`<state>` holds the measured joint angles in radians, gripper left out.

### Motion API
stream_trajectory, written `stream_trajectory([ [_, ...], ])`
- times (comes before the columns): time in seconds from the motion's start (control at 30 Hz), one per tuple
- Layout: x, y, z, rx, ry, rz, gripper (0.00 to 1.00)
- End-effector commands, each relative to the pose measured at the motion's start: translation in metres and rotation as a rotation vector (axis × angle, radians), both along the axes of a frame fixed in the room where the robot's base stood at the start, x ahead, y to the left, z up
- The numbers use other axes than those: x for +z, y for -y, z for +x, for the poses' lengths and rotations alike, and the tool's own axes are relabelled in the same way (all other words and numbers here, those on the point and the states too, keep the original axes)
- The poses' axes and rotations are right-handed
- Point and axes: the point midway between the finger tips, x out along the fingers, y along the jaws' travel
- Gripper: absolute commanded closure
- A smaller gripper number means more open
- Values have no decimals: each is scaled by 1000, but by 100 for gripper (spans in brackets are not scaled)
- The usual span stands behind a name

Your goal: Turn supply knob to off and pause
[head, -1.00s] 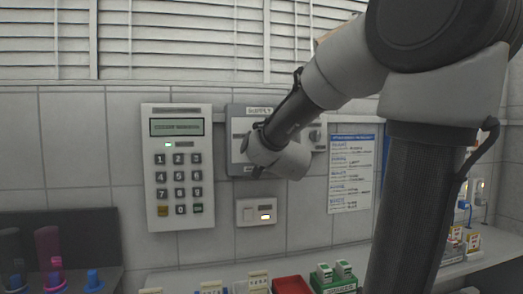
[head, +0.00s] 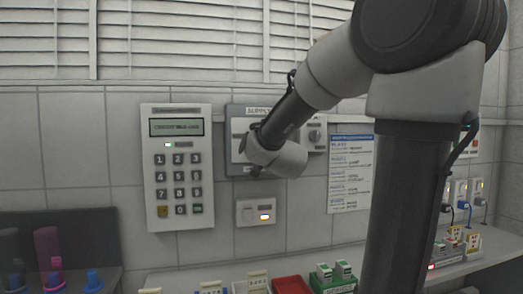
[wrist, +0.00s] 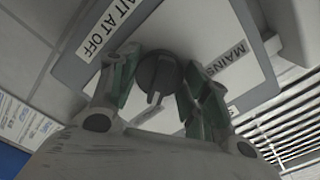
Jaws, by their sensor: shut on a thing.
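The pointer aims down the wrist picture, toward my palm. In the head view, the grey supply panel (head: 237,125) is on the tiled wall, and my wrist hides the knob and fingers.
A white keypad (head: 178,165) with a lit display hangs left of the panel. A small switch box (head: 256,211) is below it. A smaller knob box (head: 316,134) and a paper notice (head: 350,173) are to its right. A red tray (head: 291,285) and green rack (head: 333,283) stand on the counter.

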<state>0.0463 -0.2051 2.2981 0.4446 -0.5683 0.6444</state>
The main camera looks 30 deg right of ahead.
Motion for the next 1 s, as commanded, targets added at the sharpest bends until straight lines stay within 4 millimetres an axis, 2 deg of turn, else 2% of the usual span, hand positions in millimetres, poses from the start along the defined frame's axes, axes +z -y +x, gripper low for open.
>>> stream_trajectory([
  [0.27, -1, 0, 0, 0, -38, -126, 77],
  [1.0, -2, 0, 0, 0, -221, -759, 77],
])
